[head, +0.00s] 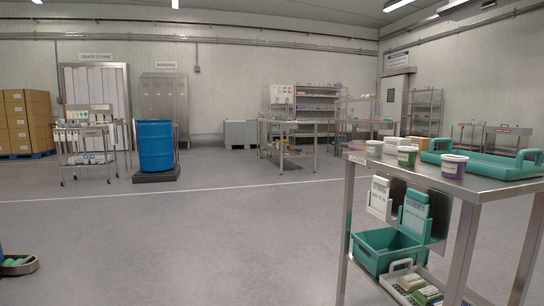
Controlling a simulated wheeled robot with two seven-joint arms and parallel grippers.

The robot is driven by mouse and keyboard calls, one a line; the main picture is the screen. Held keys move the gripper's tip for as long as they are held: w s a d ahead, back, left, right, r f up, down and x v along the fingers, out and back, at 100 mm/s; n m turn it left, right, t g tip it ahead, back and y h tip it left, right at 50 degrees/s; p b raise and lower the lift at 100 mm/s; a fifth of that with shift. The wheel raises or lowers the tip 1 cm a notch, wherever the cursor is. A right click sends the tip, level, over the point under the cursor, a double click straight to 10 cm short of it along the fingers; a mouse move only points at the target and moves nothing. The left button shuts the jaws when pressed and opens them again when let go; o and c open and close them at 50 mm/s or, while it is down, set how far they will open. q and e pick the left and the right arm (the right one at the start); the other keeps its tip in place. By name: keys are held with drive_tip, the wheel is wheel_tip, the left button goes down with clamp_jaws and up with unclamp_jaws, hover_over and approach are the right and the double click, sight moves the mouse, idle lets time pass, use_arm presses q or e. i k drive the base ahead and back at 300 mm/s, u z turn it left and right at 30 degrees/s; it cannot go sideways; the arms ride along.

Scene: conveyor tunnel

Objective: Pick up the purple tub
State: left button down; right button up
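The purple tub (454,166) is a small round tub with a pale lid and a pale band. It stands upright on the steel top of the table (466,185) at the right, near its front edge. A green tub (407,157) stands to its left, and a teal tray (485,164) lies just behind and to its right. Neither of my grippers shows in the head view.
Small pale items (374,147) sit on the table's left end. A blue drum (156,146) stands far left. The floor (230,235) left of the table is clear.

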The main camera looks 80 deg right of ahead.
sight(453, 165)
drive_tip(key=z, duration=3.9)
